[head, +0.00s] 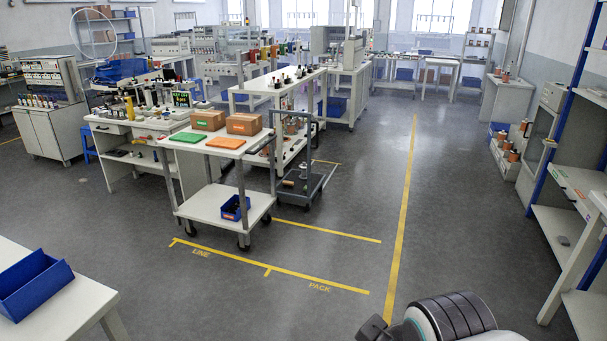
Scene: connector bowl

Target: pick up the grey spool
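I cannot pick out the grey spool with certainty. A small pale, greyish spool-like thing (303,171) stands on the low deck of the grey trolley, beside a dark and brown one (288,183). It is too small to tell its exact colour and shape. Part of my arm, white with a black ribbed section, shows at the bottom right, far from the trolley. My gripper's fingertips are not seen.
A white cart (205,208) with two cartons, green and orange trays and a blue bin (235,208) stands before the trolley. A white table (60,312) with a blue bin (35,283) is near left; shelving (562,232) is right. The central floor is clear.

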